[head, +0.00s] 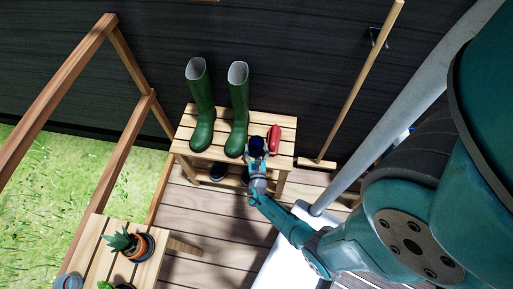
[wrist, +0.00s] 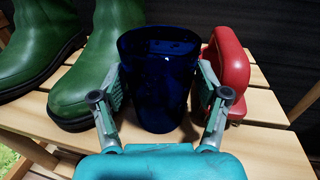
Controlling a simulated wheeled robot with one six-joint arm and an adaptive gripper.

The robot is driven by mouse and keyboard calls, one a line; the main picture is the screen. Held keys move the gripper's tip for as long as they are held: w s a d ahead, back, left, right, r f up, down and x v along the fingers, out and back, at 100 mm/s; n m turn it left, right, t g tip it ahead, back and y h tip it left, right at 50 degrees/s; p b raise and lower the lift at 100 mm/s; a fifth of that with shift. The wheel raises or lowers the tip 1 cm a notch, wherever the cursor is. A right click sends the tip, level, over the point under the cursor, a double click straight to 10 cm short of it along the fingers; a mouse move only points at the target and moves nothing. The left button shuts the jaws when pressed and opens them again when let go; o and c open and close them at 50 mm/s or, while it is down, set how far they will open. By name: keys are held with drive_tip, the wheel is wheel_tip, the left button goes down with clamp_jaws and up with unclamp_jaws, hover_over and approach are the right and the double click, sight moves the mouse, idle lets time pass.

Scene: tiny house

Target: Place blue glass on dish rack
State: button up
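The blue glass (wrist: 160,85) is dark blue and stands upright on a slatted wooden bench (wrist: 265,142). In the head view the glass (head: 257,145) is small, near the bench's front edge. My gripper (wrist: 162,88) has one finger on each side of the glass, its pads close against or touching the walls. I cannot tell whether it is clamped or only around it. In the head view my gripper (head: 257,152) is partly blended with the glass. No dish rack is seen in either view.
Green boots (wrist: 112,65) stand left of the glass. A red object (wrist: 230,72) sits close on its right, beside my right finger. A dark wall (head: 310,60) is behind, with a broom (head: 360,80) at right. A potted plant (head: 132,243) stands on a table, lower left.

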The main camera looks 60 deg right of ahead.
drive_tip(key=shift+r, duration=0.1)
drive_tip(key=v, duration=1.2)
